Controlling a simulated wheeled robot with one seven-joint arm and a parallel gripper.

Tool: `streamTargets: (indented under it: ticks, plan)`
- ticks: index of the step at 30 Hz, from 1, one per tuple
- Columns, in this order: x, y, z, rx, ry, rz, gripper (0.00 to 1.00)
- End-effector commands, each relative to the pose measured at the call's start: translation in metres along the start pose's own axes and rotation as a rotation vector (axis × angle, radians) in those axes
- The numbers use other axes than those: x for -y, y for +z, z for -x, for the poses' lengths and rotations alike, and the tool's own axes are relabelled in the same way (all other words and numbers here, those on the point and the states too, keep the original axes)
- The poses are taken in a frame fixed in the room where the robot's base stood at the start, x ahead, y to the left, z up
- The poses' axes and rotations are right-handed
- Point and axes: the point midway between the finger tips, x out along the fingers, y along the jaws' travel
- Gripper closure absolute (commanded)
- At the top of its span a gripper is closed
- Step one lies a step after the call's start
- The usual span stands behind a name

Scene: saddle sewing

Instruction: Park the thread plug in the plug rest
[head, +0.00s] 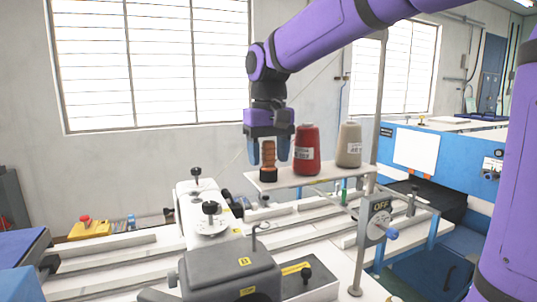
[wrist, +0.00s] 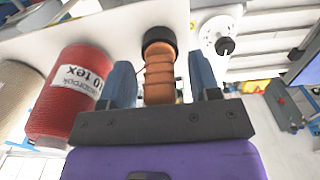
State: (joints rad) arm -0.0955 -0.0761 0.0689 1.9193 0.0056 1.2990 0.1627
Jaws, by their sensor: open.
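The thread plug appears to be the orange-brown ribbed piece (head: 268,151) standing upright at the left end of the white shelf; it also shows in the wrist view (wrist: 159,80). Its lower end meets a short black round collar (head: 268,175), also in the wrist view (wrist: 160,37). I cannot tell whether this collar is the plug rest or part of the plug. My gripper (head: 269,161) points down with one blue finger on each side of the ribbed piece. In the wrist view my gripper (wrist: 160,68) is open, with gaps beside the piece.
A red thread cone (head: 307,152) stands close to the right of my gripper, with a beige cone (head: 349,146) beyond it on the shelf (head: 330,181). A metal pole (head: 377,110) rises at the shelf's right end. Machine knobs (head: 210,208) stand lower left.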

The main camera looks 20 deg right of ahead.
Motion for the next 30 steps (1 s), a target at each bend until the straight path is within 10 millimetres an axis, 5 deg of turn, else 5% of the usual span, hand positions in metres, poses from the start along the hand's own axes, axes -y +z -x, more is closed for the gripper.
streamTargets:
  ticks: [18, 30]
  plan:
    - [0.000, -0.001, 0.094, -0.002, 0.000, 0.000, 0.43]
    - [0.000, 0.000, 0.106, 0.000, 0.000, 0.000, 0.43]
